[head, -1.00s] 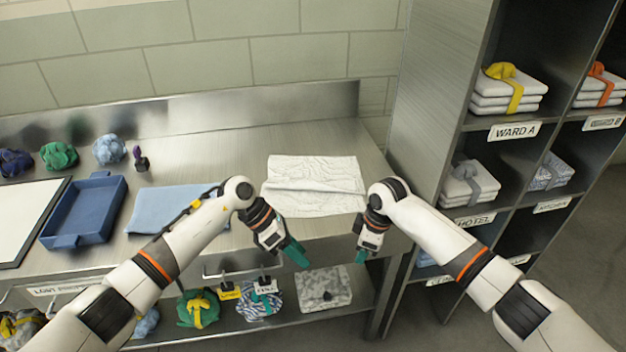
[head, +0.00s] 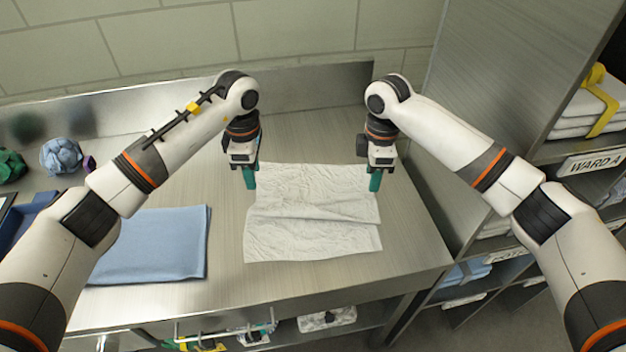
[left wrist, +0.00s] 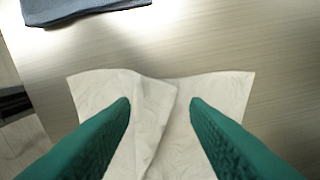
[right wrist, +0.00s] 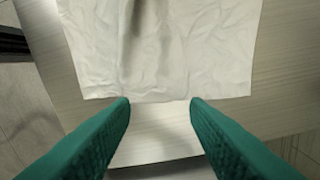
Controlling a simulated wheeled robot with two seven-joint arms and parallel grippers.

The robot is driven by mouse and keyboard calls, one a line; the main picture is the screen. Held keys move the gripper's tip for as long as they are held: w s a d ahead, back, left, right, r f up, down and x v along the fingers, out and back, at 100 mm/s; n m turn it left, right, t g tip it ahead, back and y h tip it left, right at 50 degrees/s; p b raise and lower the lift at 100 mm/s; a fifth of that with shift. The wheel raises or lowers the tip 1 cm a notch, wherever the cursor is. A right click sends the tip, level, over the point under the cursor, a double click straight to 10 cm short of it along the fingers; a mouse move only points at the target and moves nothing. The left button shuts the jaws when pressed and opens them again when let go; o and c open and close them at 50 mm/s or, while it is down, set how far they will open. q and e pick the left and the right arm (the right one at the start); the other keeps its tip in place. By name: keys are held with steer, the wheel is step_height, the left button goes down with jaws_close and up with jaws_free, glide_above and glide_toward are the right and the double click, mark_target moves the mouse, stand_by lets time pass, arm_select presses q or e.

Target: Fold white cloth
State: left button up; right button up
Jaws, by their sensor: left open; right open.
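The white cloth (head: 315,232) lies wrinkled on the metal table, with a crease or fold line running across its middle. My left gripper (head: 250,186) is open and points down at the cloth's far left edge. In the left wrist view, the cloth (left wrist: 152,90) lies below and between the spread green fingers (left wrist: 160,105). My right gripper (head: 375,183) is open and points down at the far right edge. In the right wrist view, the cloth's edge (right wrist: 165,85) is just beyond the open fingertips (right wrist: 160,105). Neither gripper holds anything; contact with the cloth is unclear.
A folded blue cloth (head: 160,245) lies left of the white one, partly behind my left arm. A blue tray (head: 25,222) and a blue-grey bundle (head: 62,155) are further left. A metal shelf unit (head: 480,110) stands right. Bare table surrounds the white cloth.

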mark_target(367, 207)
steer(key=shift+s+f, duration=0.6)
steer(key=shift+f, duration=0.35)
arm_select(q)
steer(key=f, duration=0.6)
steer(key=shift+s+f, duration=0.2)
steer(key=shift+f, duration=0.2)
arm_select(e)
steer(key=f, duration=0.4)
steer(key=shift+w+f, duration=0.4)
arm_select(q)
steer(key=shift+f, duration=0.15)
arm_select(e)
steer(key=shift+f, duration=0.2)
arm_select(q)
steer(key=shift+s, duration=0.15)
arm_select(e)
steer(key=shift+s, duration=0.15)
arm_select(q)
steer(key=shift+f, duration=0.1)
steer(key=shift+f, duration=0.15)
arm_select(e)
steer(key=shift+f, duration=0.25)
arm_select(q)
steer(key=shift+f+b, duration=0.4)
steer(key=shift+b, duration=0.2)
arm_select(e)
steer(key=shift+f, duration=0.35)
